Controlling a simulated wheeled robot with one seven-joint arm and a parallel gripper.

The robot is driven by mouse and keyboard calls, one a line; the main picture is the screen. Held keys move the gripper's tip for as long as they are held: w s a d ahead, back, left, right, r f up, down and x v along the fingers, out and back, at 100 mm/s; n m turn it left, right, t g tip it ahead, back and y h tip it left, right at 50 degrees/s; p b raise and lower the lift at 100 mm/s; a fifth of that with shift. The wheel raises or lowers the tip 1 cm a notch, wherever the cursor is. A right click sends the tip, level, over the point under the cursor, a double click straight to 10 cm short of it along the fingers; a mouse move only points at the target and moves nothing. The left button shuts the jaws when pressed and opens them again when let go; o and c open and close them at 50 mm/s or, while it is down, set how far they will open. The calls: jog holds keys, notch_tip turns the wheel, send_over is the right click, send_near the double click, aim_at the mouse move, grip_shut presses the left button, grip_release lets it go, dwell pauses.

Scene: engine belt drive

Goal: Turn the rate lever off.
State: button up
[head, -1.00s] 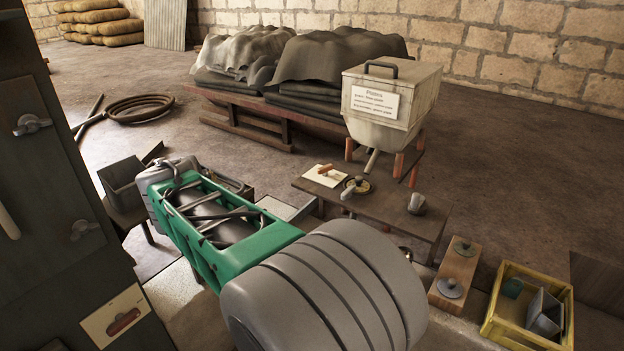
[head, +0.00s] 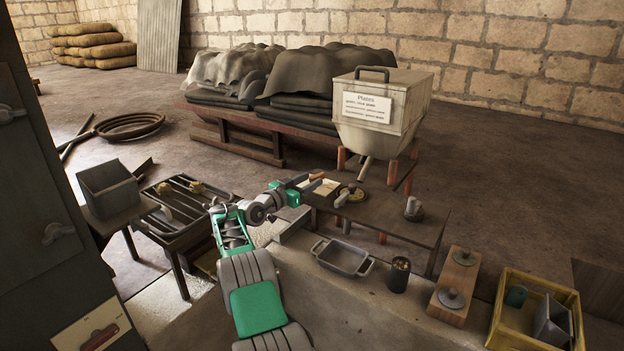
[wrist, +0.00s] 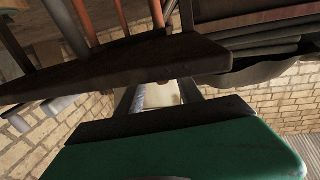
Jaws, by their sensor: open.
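An orange-handled lever (head: 316,177) stands at a pale card (head: 328,187) on the low dark table (head: 400,217), below the hopper; I take it for the rate lever. My gripper (head: 308,184) is at the table's left end, close beside the lever and card, and looks empty. In the wrist view its two fingers (wrist: 157,95) are apart, with a pale patch between them. A dark slab edge (wrist: 120,72) crosses just beyond them. The lever itself cannot be made out in the wrist view. Whether the gripper touches it cannot be told.
In front are a grey pan (head: 343,257), a cup (head: 399,275), a wooden block (head: 455,285) and a yellow crate (head: 500,335).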

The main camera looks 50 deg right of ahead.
jog(key=shift+d, duration=1)
grip_shut()
